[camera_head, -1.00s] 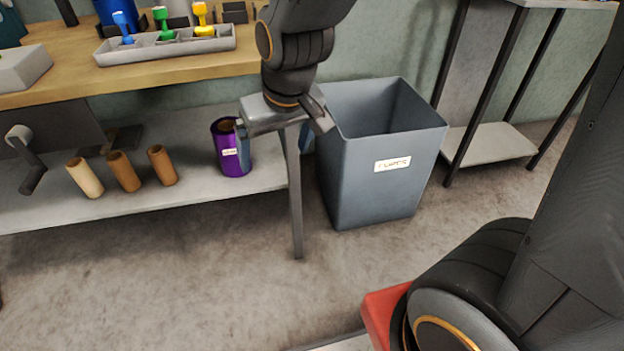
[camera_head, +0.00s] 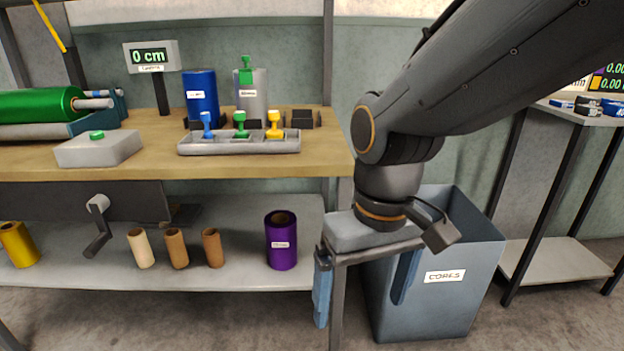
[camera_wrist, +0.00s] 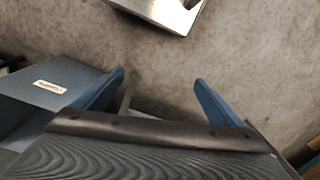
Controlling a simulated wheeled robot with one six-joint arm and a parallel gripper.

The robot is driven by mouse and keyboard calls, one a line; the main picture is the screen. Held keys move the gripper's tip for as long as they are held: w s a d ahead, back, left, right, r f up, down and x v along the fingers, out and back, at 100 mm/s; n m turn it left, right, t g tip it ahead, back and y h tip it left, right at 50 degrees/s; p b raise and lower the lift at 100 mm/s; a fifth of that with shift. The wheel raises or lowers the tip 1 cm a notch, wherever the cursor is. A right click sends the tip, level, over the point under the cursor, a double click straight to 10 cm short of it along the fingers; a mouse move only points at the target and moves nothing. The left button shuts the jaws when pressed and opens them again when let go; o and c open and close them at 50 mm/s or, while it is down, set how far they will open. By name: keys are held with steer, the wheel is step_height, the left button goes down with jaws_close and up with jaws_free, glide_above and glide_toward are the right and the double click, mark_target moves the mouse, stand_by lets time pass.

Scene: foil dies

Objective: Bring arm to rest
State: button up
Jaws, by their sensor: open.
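My gripper (camera_head: 364,282) is open and empty, its two blue fingers pointing down in front of the grey bin labelled CORES (camera_head: 462,303). One finger shows to the left of the table leg and the other overlaps the bin's front left. In the wrist view the open fingers (camera_wrist: 160,92) have only bare floor and the table leg between them. The bin's label also shows at the left of the wrist view (camera_wrist: 22,105). My arm crosses the upper right of the head view.
The wooden bench (camera_head: 330,150) has a tray of coloured dies (camera_head: 190,147), a green roll (camera_head: 40,105) and a 0 cm display (camera_head: 152,56). The lower shelf (camera_head: 110,278) holds a purple roll (camera_head: 281,250), a yellow roll (camera_head: 18,245) and brown cores (camera_head: 176,249). Another shelf (camera_head: 560,262) stands right.

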stand_by(0.4)
steer(key=d+r+m+p, duration=0.3)
steer(key=d+r+p, duration=0.6)
steer(key=p, duration=0.9)
steer(key=shift+d+r+h+p, duration=0.3)
steer(key=shift+r+p, duration=0.1)
steer(key=shift+r, duration=0.3)
